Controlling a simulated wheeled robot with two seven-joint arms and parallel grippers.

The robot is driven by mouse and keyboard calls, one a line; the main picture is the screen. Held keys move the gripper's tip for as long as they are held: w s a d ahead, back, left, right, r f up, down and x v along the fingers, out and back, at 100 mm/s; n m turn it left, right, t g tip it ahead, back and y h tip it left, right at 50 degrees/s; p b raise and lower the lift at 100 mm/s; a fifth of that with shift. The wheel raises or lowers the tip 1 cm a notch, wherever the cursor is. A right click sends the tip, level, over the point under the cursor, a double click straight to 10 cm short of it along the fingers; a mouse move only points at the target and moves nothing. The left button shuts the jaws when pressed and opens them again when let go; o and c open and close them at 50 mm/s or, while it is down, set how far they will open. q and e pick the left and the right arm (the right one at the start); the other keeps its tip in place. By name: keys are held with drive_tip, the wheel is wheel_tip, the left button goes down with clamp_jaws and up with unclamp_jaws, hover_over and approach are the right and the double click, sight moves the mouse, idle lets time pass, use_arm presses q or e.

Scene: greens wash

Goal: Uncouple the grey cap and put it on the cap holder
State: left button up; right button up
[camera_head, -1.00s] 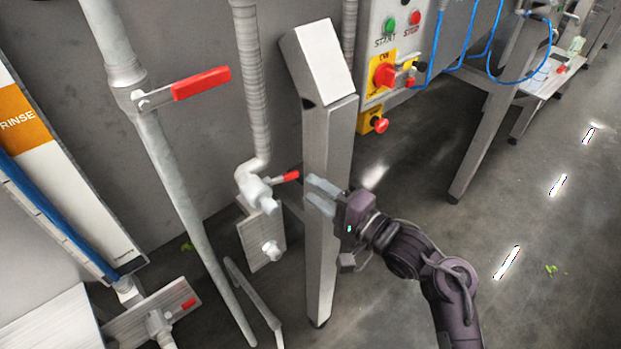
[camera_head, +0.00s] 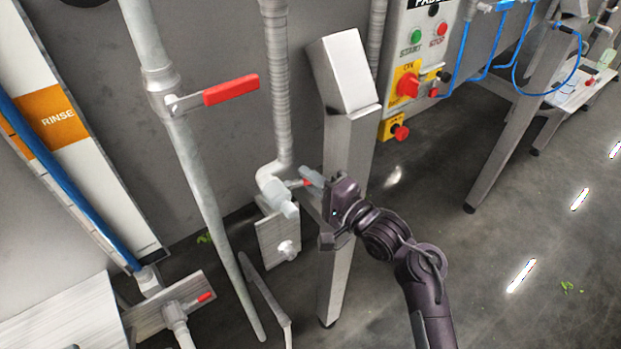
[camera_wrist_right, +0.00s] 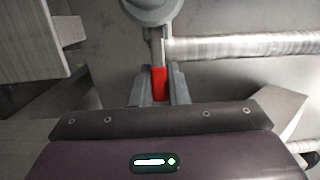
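The grey cap (camera_head: 280,197) sits on the end of the bent hose pipe. A short red lever (camera_head: 299,184) sticks out beside it to the right. In the right wrist view the red lever (camera_wrist_right: 160,83) lies between the fingers of my right gripper (camera_wrist_right: 160,90), which touch both its sides; a round grey part (camera_wrist_right: 149,8) is just beyond. In the head view my right gripper (camera_head: 316,180) reaches the lever from the right, one finger mostly hidden. A metal plate with a round peg, seemingly the cap holder (camera_head: 288,250), is below the cap. My left gripper is out of view.
A steel post (camera_head: 345,160) stands close behind my right gripper. A pipe with a long red handle (camera_head: 231,89) stands to the left. A control box (camera_head: 410,60) with buttons is at upper right.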

clamp_jaws()
drive_tip(key=shift+w+a+n+g+y+p, duration=0.1)
drive_tip(key=shift+w+n+g+y+p, duration=0.15)
drive_tip(key=shift+n+g+y, duration=0.3)
drive_tip(key=shift+w+a+n+g+y+p, duration=0.1)
drive_tip(key=shift+n+g+y+p, duration=0.3)
drive_tip(key=shift+g, duration=0.3)
drive_tip(key=shift+w+a+n+g+y+p, duration=0.1)
drive_tip(key=shift+w+n+g+y+p, duration=0.15)
drive_tip(key=shift+n+g+y, duration=0.3)
drive_tip(key=shift+s, duration=0.1)
drive_tip(key=o, duration=0.6)
unclamp_jaws()
drive_tip(key=shift+c, duration=0.2)
drive_tip(key=b+v, duration=0.2)
drive_tip(key=v, duration=0.5)
drive_tip(key=shift+s+d, duration=0.25)
drive_tip(key=shift+d, duration=0.1)
